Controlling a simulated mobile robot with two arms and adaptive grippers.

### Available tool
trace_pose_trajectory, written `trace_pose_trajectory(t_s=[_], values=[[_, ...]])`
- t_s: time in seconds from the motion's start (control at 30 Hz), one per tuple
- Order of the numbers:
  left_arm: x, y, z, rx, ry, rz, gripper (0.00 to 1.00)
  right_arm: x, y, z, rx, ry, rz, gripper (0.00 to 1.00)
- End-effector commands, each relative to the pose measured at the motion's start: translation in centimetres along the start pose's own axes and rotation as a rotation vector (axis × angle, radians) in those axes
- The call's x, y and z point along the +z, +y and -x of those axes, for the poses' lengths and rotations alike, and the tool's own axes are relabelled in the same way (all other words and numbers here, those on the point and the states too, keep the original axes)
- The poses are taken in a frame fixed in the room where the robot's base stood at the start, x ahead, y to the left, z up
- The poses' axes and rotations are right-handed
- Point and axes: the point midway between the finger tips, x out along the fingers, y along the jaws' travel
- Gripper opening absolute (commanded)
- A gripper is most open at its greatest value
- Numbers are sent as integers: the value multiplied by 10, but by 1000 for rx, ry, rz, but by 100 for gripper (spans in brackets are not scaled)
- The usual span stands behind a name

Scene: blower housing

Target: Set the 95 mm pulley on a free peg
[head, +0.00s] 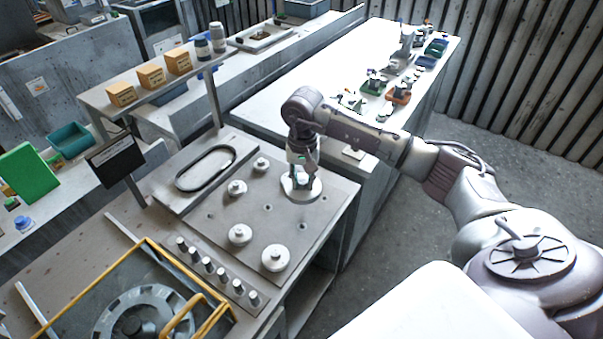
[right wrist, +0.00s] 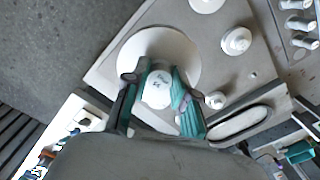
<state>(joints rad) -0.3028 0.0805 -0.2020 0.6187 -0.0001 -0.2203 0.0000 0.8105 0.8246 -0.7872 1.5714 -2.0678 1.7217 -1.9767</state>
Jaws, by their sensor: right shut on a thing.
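My right gripper (head: 302,172) points down over the right side of the grey peg board (head: 315,225). It is shut on the hub of a wide white pulley (head: 301,191), which lies flat below the fingers near the board's right edge. In the right wrist view the fingers (right wrist: 158,100) close on the raised hub, with the pulley's disc (right wrist: 165,45) spread beyond it. I cannot tell whether the disc touches the board. Other pale pulleys of several sizes sit on the board, including a large one (head: 276,259) at the front. My left gripper is not in view.
A row of short grey cylinders (head: 208,265) lines the board's front left edge. A yellow-framed housing (head: 150,310) stands at the front left. Small dark spots between pulleys mark bare board.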

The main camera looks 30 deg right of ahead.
Motion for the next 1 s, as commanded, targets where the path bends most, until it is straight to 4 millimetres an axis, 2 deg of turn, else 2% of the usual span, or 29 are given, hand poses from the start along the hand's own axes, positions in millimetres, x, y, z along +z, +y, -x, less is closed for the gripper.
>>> trace_pose_trajectory(t_s=[0.03,1.0], values=[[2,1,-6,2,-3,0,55,0,0,-10,1,-1,0,0],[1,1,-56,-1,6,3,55,1,0,-124,1,-1,1,0]])
